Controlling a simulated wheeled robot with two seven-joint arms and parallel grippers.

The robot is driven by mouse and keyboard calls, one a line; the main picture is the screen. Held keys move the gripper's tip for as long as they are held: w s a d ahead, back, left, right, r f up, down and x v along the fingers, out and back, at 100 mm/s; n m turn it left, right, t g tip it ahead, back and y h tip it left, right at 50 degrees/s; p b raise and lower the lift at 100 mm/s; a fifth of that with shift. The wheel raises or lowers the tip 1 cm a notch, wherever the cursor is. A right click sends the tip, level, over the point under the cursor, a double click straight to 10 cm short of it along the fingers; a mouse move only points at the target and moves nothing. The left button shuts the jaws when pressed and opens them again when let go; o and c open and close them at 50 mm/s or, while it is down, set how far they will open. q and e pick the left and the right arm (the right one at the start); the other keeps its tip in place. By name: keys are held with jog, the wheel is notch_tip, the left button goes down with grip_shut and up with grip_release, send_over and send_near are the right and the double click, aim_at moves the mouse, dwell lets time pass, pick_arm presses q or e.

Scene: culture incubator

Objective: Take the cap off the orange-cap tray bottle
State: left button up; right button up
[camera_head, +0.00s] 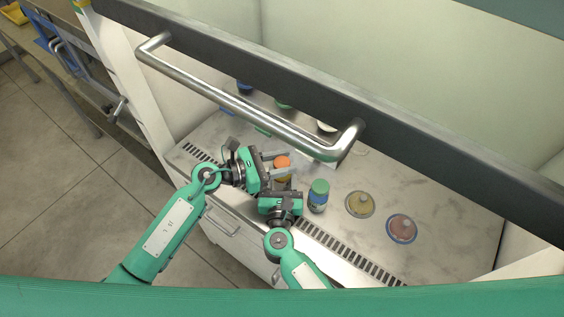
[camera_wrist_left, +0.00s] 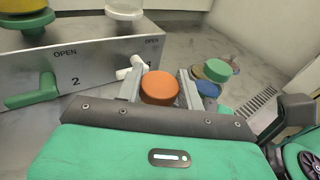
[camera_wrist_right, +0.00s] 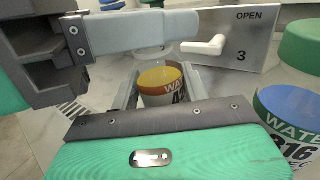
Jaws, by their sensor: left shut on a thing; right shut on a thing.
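The orange cap (camera_head: 283,161) sits between the fingers of my left gripper (camera_head: 279,163), which is shut on it; the left wrist view shows the cap (camera_wrist_left: 160,88) from above. Below it, the bottle body (camera_head: 283,176) is held upright by my right gripper (camera_head: 281,189). In the right wrist view the bottle (camera_wrist_right: 160,84), with its yellow-orange label, stands between the right fingers. A grey left finger (camera_wrist_right: 145,34) crosses above it and hides where the cap meets the neck, so I cannot tell whether they touch.
A green-capped blue bottle (camera_head: 318,196) stands close right of my right gripper. A metal valve panel (camera_wrist_left: 85,75) stands behind. The raised sash with its handle (camera_head: 250,105) hangs overhead.

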aim_at(282, 162)
pick_arm(q)
jog(key=shift+r, duration=0.85)
jog(key=shift+r, duration=2)
pick_arm(e)
jog(key=o, duration=1.4)
jog(key=shift+o, duration=0.2)
pick_arm(q)
notch_tip(282, 162, down, 4)
jog(key=b, duration=0.3)
jog(key=shift+r, duration=0.25)
pick_arm(e)
jog(key=s, duration=1.1)
jog(key=shift+a+f, duration=0.15)
jog(key=shift+a, duration=0.05)
jog(key=shift+s, duration=0.5)
pick_arm(q)
jog(key=shift+s+f, duration=0.1)
